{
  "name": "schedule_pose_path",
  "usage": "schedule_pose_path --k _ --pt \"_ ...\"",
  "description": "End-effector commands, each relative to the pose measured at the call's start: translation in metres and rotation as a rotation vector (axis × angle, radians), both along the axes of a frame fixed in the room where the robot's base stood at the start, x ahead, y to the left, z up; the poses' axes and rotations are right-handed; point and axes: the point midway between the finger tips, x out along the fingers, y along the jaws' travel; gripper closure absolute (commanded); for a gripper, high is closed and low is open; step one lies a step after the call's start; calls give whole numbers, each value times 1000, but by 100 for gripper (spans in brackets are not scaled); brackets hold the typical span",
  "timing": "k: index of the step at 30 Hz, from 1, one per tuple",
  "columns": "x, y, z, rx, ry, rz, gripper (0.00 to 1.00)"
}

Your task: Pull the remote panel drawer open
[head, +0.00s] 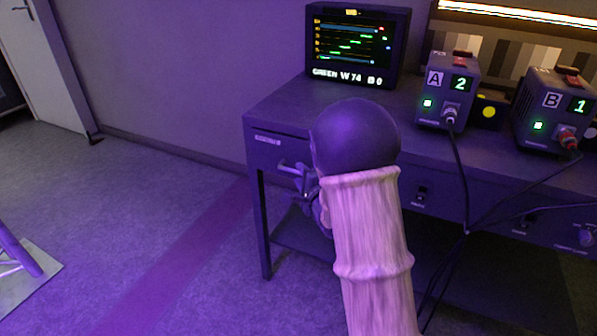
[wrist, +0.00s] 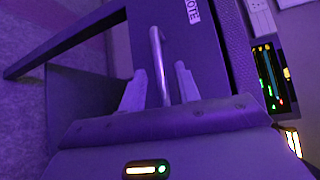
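The drawer (head: 262,152) is at the left end of the desk, its front looking about flush with the desk's front. A label sits at its top, and a pale bar handle (head: 286,166) sticks out from it. In the wrist view the drawer front (wrist: 198,55) fills the upper middle, with part of the label showing. My gripper (wrist: 160,82) is open, one finger on each side of the handle (wrist: 156,45), with a visible gap on both sides. In the head view my arm hides most of the gripper and the right part of the drawer.
On the desk (head: 285,108) stand a monitor (head: 355,45) and two boxes, A (head: 447,90) and B (head: 550,110). Cables (head: 462,180) hang from the boxes in front of the desk, right of my arm.

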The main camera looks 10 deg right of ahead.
Motion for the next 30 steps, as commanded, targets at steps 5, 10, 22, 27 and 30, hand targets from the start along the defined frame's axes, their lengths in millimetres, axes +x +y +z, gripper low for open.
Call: schedule_pose_path --k 5,10,22,27,30 --pt "19 3 -3 1 0 0 67" --pt "22 4 -3 1 -1 0 67" --pt "22 4 -3 1 0 0 100" --pt "22 3 -3 1 0 -1 100" --pt "22 4 -3 1 0 -2 100"
